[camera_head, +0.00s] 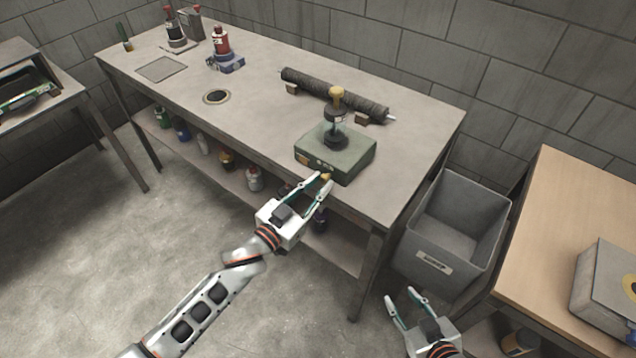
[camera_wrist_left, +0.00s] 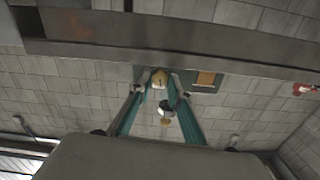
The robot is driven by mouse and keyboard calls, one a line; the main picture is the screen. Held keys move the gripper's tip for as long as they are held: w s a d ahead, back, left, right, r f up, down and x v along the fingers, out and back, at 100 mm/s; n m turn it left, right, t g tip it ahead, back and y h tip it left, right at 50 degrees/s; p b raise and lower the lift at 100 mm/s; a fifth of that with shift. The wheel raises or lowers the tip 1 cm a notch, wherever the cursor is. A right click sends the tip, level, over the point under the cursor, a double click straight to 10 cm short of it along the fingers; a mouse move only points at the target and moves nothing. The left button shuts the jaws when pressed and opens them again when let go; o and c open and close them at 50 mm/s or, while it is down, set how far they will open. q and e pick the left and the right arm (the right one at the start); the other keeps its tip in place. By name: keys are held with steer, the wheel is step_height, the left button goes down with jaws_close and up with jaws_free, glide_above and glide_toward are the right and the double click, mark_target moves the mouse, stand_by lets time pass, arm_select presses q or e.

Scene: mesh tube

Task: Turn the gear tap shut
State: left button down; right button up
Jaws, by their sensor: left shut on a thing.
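A green-grey box (camera_head: 345,150) sits near the front right edge of the workbench. A small yellow piece, apparently the gear tap (camera_head: 326,177), shows at the box's front side. My left gripper (camera_head: 324,179) reaches up from the floor side and is shut on this piece. In the left wrist view the yellow tap (camera_wrist_left: 158,74) sits between the two fingertips (camera_wrist_left: 159,80). How far the tap is turned cannot be told. My right gripper (camera_head: 401,296) is open and empty, low in front of the grey bin.
A grey bin (camera_head: 455,225) and a wooden table (camera_head: 575,190) stand to the right.

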arm_select(q)
steer(key=shift+m, duration=1)
steer(key=c, duration=1.9)
jaws_free()
steer(key=shift+s, duration=0.1)
steer(key=v, duration=1.2)
